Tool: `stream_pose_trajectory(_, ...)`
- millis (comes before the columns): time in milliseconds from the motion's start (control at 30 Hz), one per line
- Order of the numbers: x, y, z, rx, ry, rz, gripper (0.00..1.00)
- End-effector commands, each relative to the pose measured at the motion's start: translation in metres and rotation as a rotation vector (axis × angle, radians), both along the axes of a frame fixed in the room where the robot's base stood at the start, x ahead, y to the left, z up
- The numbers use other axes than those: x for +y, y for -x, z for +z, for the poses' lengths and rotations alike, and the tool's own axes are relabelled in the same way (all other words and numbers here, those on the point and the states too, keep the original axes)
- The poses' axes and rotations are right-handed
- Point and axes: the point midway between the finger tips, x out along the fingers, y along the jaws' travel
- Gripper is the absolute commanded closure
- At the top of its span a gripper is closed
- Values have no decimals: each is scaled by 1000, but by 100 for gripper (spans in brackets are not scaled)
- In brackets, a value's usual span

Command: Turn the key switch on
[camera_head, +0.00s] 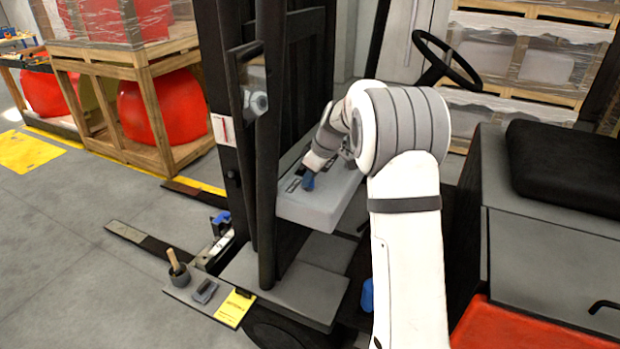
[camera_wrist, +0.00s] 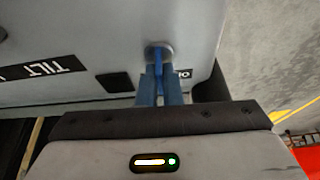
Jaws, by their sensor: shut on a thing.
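The key switch (camera_wrist: 159,49) shows in the wrist view as a round grey collar on the grey control panel (camera_wrist: 105,35). My gripper (camera_wrist: 159,82) has blue fingers, which are shut on the key of the switch just at the collar. The key itself is mostly hidden between the fingers. A small black label with white letters, partly covered by a finger, lies beside the switch. In the head view my gripper (camera_head: 308,181) reaches down to the top of the grey panel (camera_head: 312,210), and the switch is hidden there.
Black mast posts (camera_head: 268,140) stand close left of the panel. A steering wheel (camera_head: 446,60) and a black seat (camera_head: 565,165) are to the right. A side tray holds a brush pot (camera_head: 180,275) and a yellow clipboard (camera_head: 235,307). Open floor lies at the left.

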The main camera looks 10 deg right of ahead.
Motion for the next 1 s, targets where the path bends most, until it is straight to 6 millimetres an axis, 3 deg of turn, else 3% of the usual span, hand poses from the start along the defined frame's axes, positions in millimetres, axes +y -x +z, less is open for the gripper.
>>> stream_pose_trajectory(267, 1, 1, -4, 2, 1, -164, 100)
stream_pose_trajectory(1000, 1, 1, -2, 1, 3, -858, 100)
